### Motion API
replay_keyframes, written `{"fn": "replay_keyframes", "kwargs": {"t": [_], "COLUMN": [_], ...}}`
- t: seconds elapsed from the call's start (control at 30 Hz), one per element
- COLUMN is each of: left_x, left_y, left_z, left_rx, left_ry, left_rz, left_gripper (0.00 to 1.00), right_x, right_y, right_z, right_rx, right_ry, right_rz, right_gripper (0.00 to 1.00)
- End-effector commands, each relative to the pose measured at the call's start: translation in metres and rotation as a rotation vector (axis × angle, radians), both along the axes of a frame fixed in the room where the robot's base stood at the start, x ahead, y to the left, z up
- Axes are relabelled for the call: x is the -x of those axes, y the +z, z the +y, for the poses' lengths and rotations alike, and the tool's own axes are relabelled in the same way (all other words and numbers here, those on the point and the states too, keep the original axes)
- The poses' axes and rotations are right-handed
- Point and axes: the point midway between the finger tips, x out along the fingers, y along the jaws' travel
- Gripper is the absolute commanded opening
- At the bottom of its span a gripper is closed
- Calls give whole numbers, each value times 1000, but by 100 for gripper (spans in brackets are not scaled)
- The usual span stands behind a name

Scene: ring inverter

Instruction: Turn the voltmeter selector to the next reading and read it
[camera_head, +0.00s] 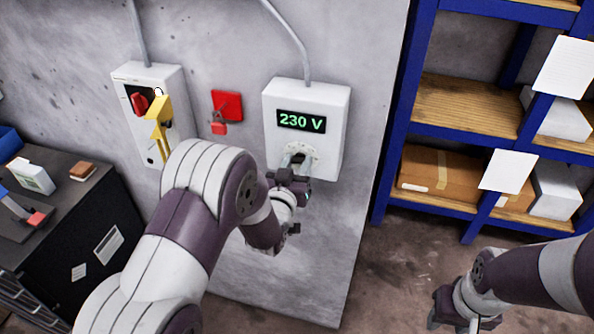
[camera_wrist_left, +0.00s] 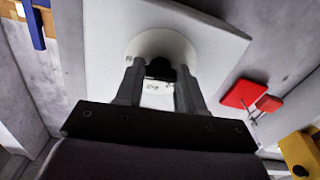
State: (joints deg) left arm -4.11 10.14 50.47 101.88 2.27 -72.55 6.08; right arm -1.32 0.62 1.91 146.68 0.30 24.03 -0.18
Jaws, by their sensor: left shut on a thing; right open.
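The voltmeter (camera_head: 335,105) is a white box on the grey wall in the head view, and its display (camera_head: 301,121) reads "230 V" in green. Below the display is a round pale dial plate with a dark selector knob (camera_wrist_left: 160,68), seen between the fingers in the left wrist view. My left gripper (camera_head: 296,160) is at the dial and shut on the selector knob; its fingers (camera_wrist_left: 158,85) stand on either side of it. The knob's pointing direction is mostly hidden by the gripper. My right gripper (camera_head: 462,325) is open and empty, low at the right, away from the box.
Left of the voltmeter are a red wall bracket with a padlock (camera_head: 226,106) and a white switch box (camera_head: 125,75) with a red knob and yellow tag. A dark cabinet (camera_head: 100,220) stands at far left. A blue shelf rack (camera_head: 400,120) with cartons stands right.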

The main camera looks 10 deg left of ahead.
Motion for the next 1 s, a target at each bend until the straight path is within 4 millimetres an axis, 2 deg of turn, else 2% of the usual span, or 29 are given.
{"fn": "replay_keyframes", "kwargs": {"t": [0.3, 0.83, 0.87, 0.9, 1.0], "left_x": [1, 1, 1, 0, 0], "left_y": [-2, -1, -1, -1, -1], "left_z": [0, 0, 0, 0, 0], "left_rx": [-113, -135, -135, -135, -134], "left_ry": [0, 0, 0, 0, 0], "left_rz": [-1, -2, -2, -2, -3], "left_gripper": [8, 8, 48, 61, 64], "right_x": [0, 0, 0, 0, 0], "right_y": [-11, -12, -12, -12, -12], "right_z": [0, 0, 0, 0, 0], "right_rx": [0, 0, 0, 0, 0], "right_ry": [0, 0, 0, 0, 0], "right_rz": [0, 0, 0, 0, 0], "right_gripper": [43, 43, 43, 43, 43]}}
